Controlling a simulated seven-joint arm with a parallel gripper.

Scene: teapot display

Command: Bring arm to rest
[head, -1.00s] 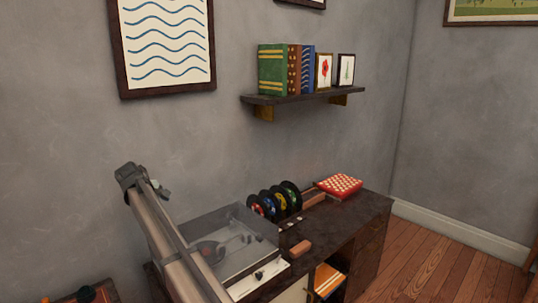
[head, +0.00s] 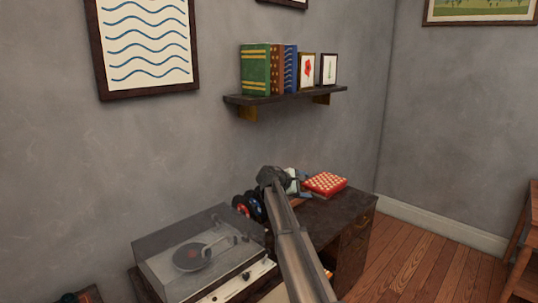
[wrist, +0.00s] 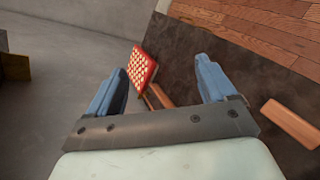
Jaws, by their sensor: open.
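My gripper (wrist: 160,88) shows in the wrist view with its two blue fingers wide apart and nothing between them. In the head view, my arm reaches up from the bottom over the dark cabinet (head: 345,212), and its gripper end is mostly hidden behind the wrist. A red and white checkered box (head: 325,183) lies on the far end of the cabinet; it also shows beyond the fingers in the wrist view (wrist: 143,68). No teapot is in view.
A record player (head: 195,255) with a clear lid stands on the cabinet's near part. Several upright records (head: 243,207) stand behind my arm, partly hidden. A wall shelf (head: 285,97) holds books and small framed pictures. Wooden blocks (wrist: 290,123) lie on the cabinet top.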

